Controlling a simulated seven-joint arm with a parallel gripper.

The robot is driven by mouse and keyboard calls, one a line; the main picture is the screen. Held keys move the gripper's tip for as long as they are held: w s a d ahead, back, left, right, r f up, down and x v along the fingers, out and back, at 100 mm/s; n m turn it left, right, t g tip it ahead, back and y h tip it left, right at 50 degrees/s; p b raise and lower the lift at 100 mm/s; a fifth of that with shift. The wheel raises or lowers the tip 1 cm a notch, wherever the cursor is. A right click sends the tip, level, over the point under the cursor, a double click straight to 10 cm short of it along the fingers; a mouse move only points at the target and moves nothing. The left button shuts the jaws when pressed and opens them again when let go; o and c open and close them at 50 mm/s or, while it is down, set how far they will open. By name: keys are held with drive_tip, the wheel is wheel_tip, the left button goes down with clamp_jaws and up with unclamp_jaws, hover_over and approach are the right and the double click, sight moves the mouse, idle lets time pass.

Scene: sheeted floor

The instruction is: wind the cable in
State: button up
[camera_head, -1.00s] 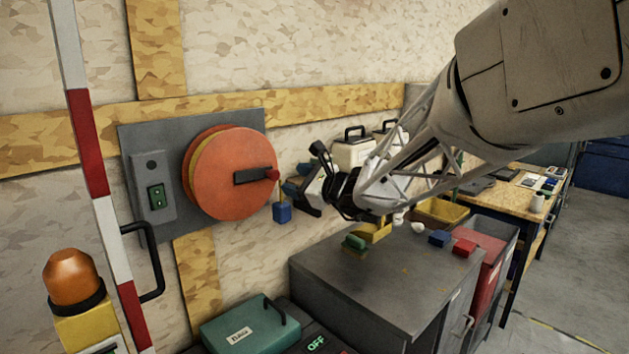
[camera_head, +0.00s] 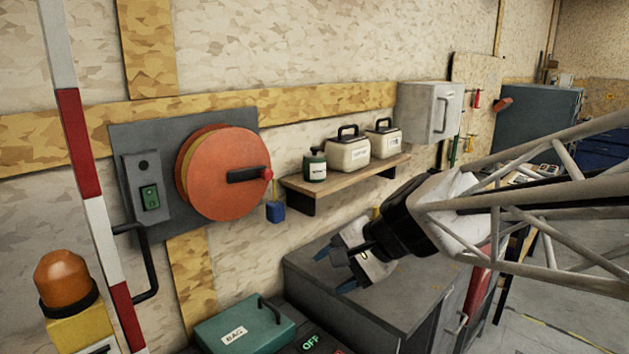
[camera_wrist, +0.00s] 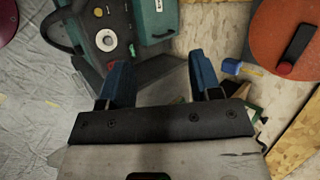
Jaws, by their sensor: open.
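An orange cable reel (camera_head: 225,175) is mounted on a grey wall plate (camera_head: 128,190). A black crank arm with a red knob (camera_head: 266,172) sits on its face and points right. A blue block (camera_head: 275,212), seemingly the cable's end, hangs just below and right of the reel. My gripper (camera_head: 332,270) is open and empty, right of and below the reel, above the grey cabinet. In the wrist view, its blue fingertips (camera_wrist: 160,80) are spread with nothing between them. The reel (camera_wrist: 285,40), its red knob (camera_wrist: 284,69) and the blue block (camera_wrist: 231,67) show at the upper right there.
A wooden shelf (camera_head: 345,183) with a bottle and two canisters stands right of the reel. A red-and-white pole (camera_head: 80,150) and orange beacon (camera_head: 68,278) are at left. A teal case (camera_head: 240,325) lies below. The grey cabinet (camera_head: 330,300) is under my gripper.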

drive_tip(key=s+d+f+n+h, duration=0.3)
drive_tip(key=s+d+h, duration=0.1)
drive_tip(key=s+d, duration=0.3)
drive_tip(key=s+d+f+n+h, duration=0.3)
drive_tip(key=s+d+h, duration=0.1)
drive_tip(key=s+d, duration=0.3)
drive_tip(key=shift+s+d+f+n+g+h, duration=0.15)
drive_tip(key=shift+s+d+n+g+h, duration=0.2)
drive_tip(key=shift+s, duration=0.55)
drive_tip(key=shift+c, duration=0.4)
